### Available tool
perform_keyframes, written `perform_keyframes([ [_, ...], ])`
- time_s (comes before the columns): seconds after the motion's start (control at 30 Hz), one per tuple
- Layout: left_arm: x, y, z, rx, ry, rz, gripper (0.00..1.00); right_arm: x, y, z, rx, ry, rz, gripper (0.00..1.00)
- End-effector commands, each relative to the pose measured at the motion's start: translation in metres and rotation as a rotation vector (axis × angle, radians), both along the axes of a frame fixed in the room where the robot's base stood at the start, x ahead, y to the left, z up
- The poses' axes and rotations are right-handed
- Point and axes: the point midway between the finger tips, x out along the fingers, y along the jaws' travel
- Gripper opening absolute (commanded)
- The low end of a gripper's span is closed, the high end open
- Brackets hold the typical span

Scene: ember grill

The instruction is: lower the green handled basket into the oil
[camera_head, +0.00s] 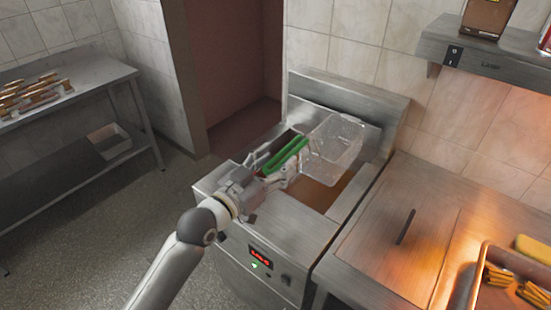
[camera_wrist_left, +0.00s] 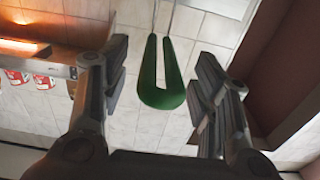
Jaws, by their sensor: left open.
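The basket (camera_head: 336,140) is a clear wire-mesh bin over the back part of the fryer (camera_head: 290,235). Its green handle (camera_head: 284,156) sticks out toward the front left. Brown oil (camera_head: 318,194) shows in the well below and in front of the basket. My left gripper (camera_head: 284,172) is at the handle, over the fryer's front left. In the left wrist view, the U-shaped green handle (camera_wrist_left: 161,98) lies between the two spread fingers (camera_wrist_left: 160,75), with gaps on both sides. My right gripper is out of view.
A steel counter (camera_head: 385,245) with a tray (camera_head: 478,290) of food adjoins the fryer on the right. A shelf (camera_head: 480,62) hangs on the wall above. A steel table (camera_head: 85,85) with several long food pieces stands at the left. Floor between is clear.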

Motion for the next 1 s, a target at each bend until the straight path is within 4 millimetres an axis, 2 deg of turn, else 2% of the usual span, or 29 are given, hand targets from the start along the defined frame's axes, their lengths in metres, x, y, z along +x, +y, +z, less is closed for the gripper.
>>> perform_keyframes([
  [0.33, 0.0029, -0.0023, -0.0006, 0.0, 0.0, 0.0, 0.56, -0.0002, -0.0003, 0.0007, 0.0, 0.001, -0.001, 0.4],
  [0.77, 0.0027, -0.002, -0.0005, 0.0, 0.0, 0.0, 0.01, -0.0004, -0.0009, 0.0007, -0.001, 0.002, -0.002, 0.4],
  [0.8, 0.0027, -0.002, -0.0005, 0.0, 0.0, 0.0, 0.29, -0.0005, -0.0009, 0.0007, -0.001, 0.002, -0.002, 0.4],
  [1.0, 0.0028, -0.0019, -0.0006, 0.001, 0.001, 0.0, 0.03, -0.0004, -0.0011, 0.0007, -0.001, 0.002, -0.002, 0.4],
])
